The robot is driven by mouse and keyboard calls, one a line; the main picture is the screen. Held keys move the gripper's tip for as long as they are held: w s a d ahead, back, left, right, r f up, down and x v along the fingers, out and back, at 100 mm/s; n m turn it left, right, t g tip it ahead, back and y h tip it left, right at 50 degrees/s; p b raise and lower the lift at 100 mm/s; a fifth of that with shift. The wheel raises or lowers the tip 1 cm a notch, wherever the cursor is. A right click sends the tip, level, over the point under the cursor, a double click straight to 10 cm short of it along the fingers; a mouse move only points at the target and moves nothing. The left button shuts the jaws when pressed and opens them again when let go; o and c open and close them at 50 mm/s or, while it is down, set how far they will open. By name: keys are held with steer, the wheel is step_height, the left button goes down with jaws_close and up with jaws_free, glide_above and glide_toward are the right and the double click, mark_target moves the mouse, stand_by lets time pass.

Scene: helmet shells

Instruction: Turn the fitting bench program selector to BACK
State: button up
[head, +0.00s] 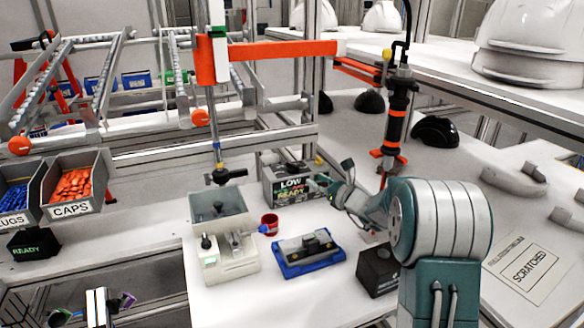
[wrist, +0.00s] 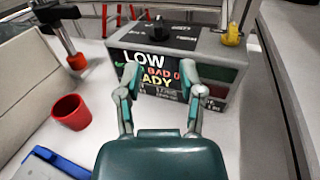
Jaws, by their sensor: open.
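The fitting bench control box (wrist: 215,48) is a grey unit whose front screen (wrist: 150,75) reads LOW, BAD 0 and READY. The program selector (wrist: 158,28) is a black knob on its top face, with small white labels around it too blurred to read. In the head view the box (head: 272,190) stands mid-bench, partly behind my gripper (head: 333,174). My gripper is open and empty; in the wrist view its fingers (wrist: 160,72) spread in front of the screen, below and apart from the knob.
A red cup (wrist: 70,112) and a blue tray (head: 290,270) with a black part stand near the box. A yellow piece (wrist: 231,34) sits on the box's right top. A vertical black-and-orange tool (head: 396,120) hangs close behind my arm.

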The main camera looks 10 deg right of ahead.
mark_target(297, 170)
steer(key=x, duration=1)
steer(key=shift+w+a, duration=0.25)
steer(key=shift+a, duration=0.05)
jaws_close()
